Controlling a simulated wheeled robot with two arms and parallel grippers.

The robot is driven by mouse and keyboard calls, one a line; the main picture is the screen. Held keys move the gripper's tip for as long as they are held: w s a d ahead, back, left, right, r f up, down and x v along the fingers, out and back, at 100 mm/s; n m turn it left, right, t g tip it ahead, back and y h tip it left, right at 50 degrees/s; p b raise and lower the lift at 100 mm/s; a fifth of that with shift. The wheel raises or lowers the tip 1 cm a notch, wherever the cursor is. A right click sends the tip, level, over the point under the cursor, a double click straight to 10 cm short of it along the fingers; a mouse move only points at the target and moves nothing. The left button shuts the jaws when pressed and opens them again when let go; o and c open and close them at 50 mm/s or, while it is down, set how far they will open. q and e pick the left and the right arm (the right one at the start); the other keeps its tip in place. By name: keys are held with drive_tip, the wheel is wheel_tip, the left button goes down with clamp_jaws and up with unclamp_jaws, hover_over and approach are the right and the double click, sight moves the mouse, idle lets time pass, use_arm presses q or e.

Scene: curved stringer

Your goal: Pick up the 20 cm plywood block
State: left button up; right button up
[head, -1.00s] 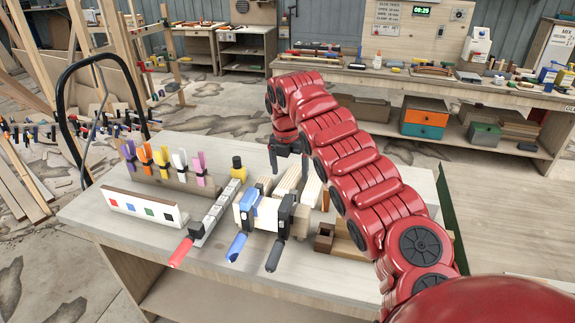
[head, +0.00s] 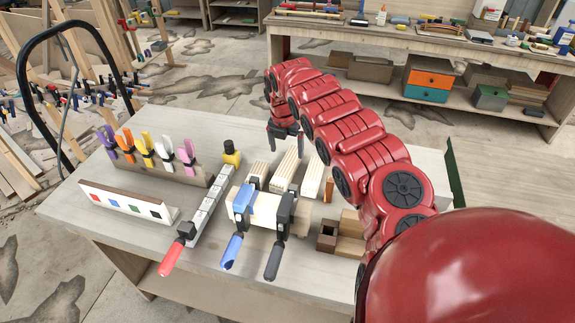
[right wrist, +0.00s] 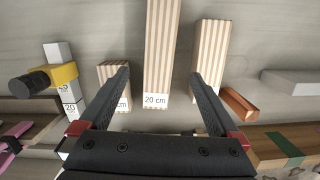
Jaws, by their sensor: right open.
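The 20 cm plywood block (head: 286,171) is the middle of three pale striped blocks lying on the workbench (head: 120,238). In the right wrist view the block (right wrist: 161,45) is long, with a "20 cm" label on its near end. My right gripper (head: 284,143) is over the far end of the blocks in the head view. In the right wrist view its two black fingers (right wrist: 160,76) are spread wide, one on each side of the 20 cm block, with nothing gripped. I cannot tell how high the fingertips are above the bench. My left gripper is not in view.
A shorter block (right wrist: 114,72) lies left of the 20 cm block and another block (right wrist: 209,55) lies right. A wooden piece with blue and black clamps (head: 262,208) stands in front.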

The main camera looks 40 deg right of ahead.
sight(287, 165)
drive_tip(key=f, duration=0.2)
drive_tip(key=shift+w+d+f+p, duration=0.15)
drive_tip(key=shift+w+f+p, duration=0.05)
drive_tip(key=shift+f+p, duration=0.1)
drive_tip(key=shift+d+f, duration=0.1)
drive_tip(key=shift+f, duration=0.45)
drive_tip(key=shift+f+p, duration=0.25)
drive_tip(key=shift+p, duration=0.15)
drive_tip(key=f+p, duration=0.1)
drive_tip(key=f, duration=0.2)
drive_tip(key=shift+w, duration=0.2)
drive_tip(key=shift+d+f, duration=0.25)
drive_tip(key=shift+f, duration=0.6)
clamp_jaws()
